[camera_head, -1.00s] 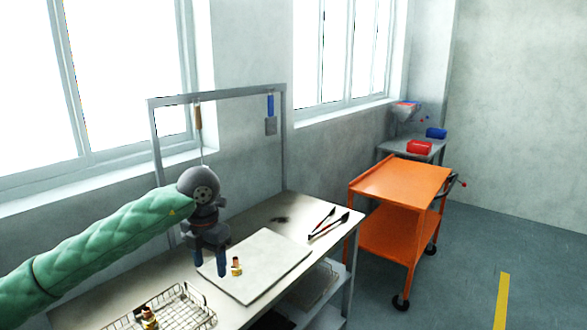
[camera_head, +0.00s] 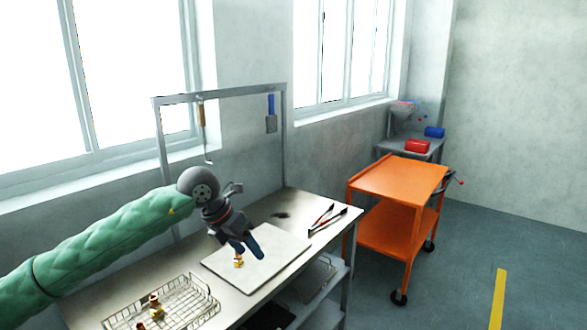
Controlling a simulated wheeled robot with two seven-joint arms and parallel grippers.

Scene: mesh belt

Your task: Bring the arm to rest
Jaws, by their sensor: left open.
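My left arm comes in from the left in a green padded sleeve. My left gripper (camera_head: 247,246) is open, with blue fingertips tilted down to the right above the white board (camera_head: 275,262). A small brass fitting (camera_head: 239,262) stands on the board, just below the fingers in the picture. Whether the fingers touch it cannot be told, but nothing shows gripped. My right gripper is out of view.
A wire basket (camera_head: 190,290) with brass pieces (camera_head: 155,309) sits on the bench (camera_head: 110,283) at the front left. Tongs (camera_head: 328,221) lie right of the board. A metal frame (camera_head: 222,91) with hanging tools stands behind. An orange cart (camera_head: 398,178) stands to the right.

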